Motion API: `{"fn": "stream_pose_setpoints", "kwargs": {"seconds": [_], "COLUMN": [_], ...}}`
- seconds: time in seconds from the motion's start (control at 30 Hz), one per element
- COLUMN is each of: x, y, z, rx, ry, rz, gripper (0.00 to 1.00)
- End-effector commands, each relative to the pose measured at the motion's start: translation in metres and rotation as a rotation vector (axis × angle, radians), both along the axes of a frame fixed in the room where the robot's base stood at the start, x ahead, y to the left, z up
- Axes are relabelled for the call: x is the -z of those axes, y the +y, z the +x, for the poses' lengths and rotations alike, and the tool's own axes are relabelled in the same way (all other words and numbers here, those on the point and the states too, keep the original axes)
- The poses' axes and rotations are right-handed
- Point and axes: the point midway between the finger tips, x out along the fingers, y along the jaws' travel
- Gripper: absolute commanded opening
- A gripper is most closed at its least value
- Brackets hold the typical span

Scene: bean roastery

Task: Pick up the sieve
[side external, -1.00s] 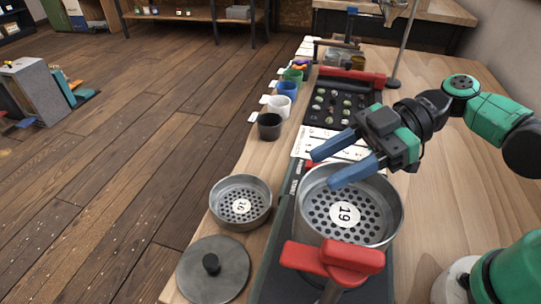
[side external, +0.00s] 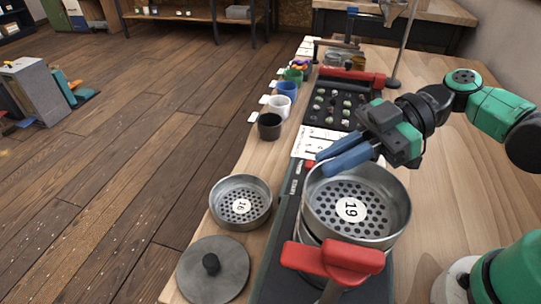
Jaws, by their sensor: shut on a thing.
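The round metal sieve marked 19 (side external: 375,206) is at the front of the bench. My gripper (side external: 323,164) has its blue fingers close together at the sieve's far rim and is shut on it. The sieve sits a little raised and off-centre over a metal rim that shows below it. I cannot tell whether the two still touch. A second, smaller sieve marked 16 (side external: 240,203) lies on the bench to the left, apart from my gripper.
A red clamp handle (side external: 332,261) stands right in front of the sieve. A grey lid with a black knob (side external: 212,270) lies at the front left. Several small cups (side external: 270,126) line the left edge, beside a black tray of samples (side external: 335,104). Bare wood (side external: 450,190) lies to the right.

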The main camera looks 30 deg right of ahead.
Motion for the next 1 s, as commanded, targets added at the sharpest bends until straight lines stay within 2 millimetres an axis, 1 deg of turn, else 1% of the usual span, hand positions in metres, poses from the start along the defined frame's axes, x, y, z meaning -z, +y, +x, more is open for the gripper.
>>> {"fn": "stream_pose_setpoints", "kwargs": {"seconds": [0.17, 0.37, 0.47, 0.57, 0.8, 0.9, 1.0], "x": [-0.014, -0.041, -0.058, -0.081, -0.139, -0.16, -0.176], "y": [0.0, 0.0, 0.0, 0.0, 0.0, 0.0, 0.0], "z": [0.0, 0.0, -0.001, -0.001, -0.001, -0.001, 0.0], "rx": [0.0, 0.0, 0.0, 0.0, 0.0, 0.0, 0.0], "ry": [0.0, 0.0, 0.0, 0.0, 0.0, 0.0, 0.0], "rz": [0.001, 0.002, 0.002, 0.002, 0.002, 0.002, 0.002], "gripper": [0.0, 0.0, 0.0, 0.0, 0.0, 0.0, 0.0]}}
